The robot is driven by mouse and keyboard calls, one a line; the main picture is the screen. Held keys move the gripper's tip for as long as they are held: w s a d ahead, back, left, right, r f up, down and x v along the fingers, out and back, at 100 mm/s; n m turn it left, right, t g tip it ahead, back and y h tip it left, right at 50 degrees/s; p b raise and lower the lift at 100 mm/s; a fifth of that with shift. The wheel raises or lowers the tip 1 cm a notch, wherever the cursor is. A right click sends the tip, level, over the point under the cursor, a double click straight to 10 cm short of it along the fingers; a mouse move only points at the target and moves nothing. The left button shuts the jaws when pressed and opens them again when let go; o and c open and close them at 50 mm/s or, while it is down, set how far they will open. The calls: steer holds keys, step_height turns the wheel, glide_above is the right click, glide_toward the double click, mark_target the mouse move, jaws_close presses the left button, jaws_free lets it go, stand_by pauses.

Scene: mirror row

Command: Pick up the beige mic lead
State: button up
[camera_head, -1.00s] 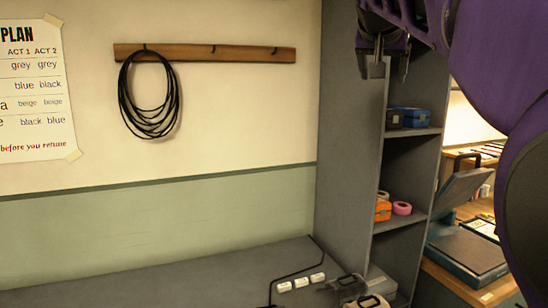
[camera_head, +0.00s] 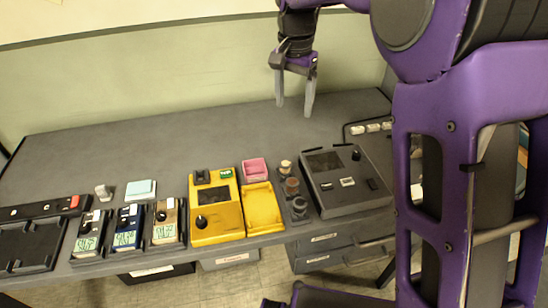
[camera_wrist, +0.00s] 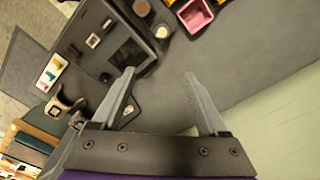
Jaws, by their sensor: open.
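My gripper (camera_head: 294,108) is open and empty, pointing down above the back of the grey bench. In the wrist view its two fingers (camera_wrist: 164,80) stand wide apart with only bench between them. A dark strip (camera_head: 283,200) holds a row of small round items, the back one beige-topped (camera_head: 286,166), then a brown one (camera_head: 292,185) and a dark one (camera_head: 299,207). The beige one also shows in the wrist view (camera_wrist: 162,31), ahead of my fingers. It looks like the beige mic lead, but it is too small to be sure.
A black console (camera_head: 342,182) stands right of the strip. A yellow tester (camera_head: 215,212), yellow tray (camera_head: 262,208) and pink tray (camera_head: 255,170) stand left of it. Further left are grey, blue and beige packs (camera_head: 165,225). The bench's back strip is clear.

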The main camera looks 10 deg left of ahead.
steer(key=s+a+f, duration=0.1)
steer(key=f, duration=0.1)
steer(key=b, duration=0.2)
glide_above(285, 164)
steer(key=shift+g, duration=0.3)
steer(key=f, duration=1)
steer(key=shift+w+f, duration=0.3)
steer(key=shift+f, duration=0.1)
steer(key=shift+s+f+b, duration=0.15)
steer(key=shift+f+b, duration=0.25)
steer(key=shift+f, duration=1.1)
steer(key=shift+s+f+b, duration=0.1)
steer(key=shift+f+b, duration=0.25)
steer(key=shift+f, duration=1.15)
jaws_close()
